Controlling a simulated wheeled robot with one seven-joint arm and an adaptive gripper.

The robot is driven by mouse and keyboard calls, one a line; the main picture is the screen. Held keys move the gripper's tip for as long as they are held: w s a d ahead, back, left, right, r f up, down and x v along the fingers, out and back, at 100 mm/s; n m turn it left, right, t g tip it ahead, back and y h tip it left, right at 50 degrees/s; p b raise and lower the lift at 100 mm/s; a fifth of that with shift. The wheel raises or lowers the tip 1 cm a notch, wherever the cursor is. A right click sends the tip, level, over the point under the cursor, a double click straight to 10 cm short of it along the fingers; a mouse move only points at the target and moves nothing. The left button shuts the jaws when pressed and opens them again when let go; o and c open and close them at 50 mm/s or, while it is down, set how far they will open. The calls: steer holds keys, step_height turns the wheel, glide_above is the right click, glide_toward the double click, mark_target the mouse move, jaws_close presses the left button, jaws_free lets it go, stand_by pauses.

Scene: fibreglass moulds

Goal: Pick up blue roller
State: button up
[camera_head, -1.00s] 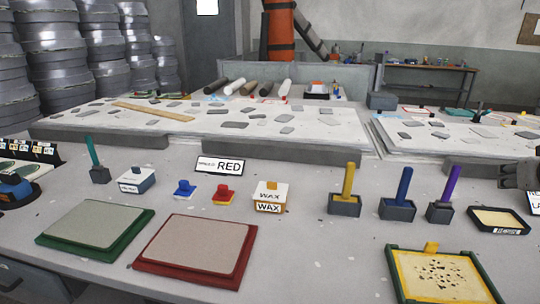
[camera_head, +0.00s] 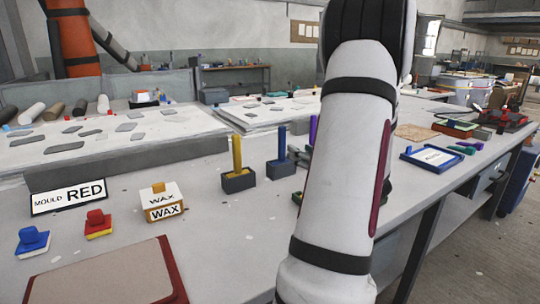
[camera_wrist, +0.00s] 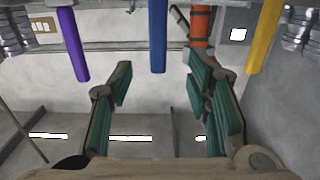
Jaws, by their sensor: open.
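The blue roller (camera_head: 282,143) stands upright in a dark grey holder (camera_head: 278,170) on the grey workbench, between a yellow roller (camera_head: 237,154) and a purple one (camera_head: 313,129) partly hidden by my arm. In the wrist view, the picture looks upside down and the blue roller (camera_wrist: 157,36) hangs from the top edge. There the purple roller (camera_wrist: 74,45) is at left and the yellow one (camera_wrist: 263,38) at right. My gripper (camera_wrist: 161,80) is open and empty, its green-padded fingers spread either side of the blue roller's line, apart from it. The head view does not show my gripper.
My white arm covers the right middle of the head view. A blue-framed panel (camera_head: 432,158) lies right of my arm.

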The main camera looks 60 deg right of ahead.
mark_target(284, 139)
steer(key=x, duration=0.5)
steer(key=shift+a+b, duration=0.1)
steer(key=shift+b, duration=0.2)
steer(key=shift+r+b+x, duration=0.2)
steer(key=shift+b+x, duration=0.45)
steer(key=shift+x, duration=2.6)
steer(key=shift+c, duration=0.2)
steer(key=shift+s, duration=0.1)
jaws_close()
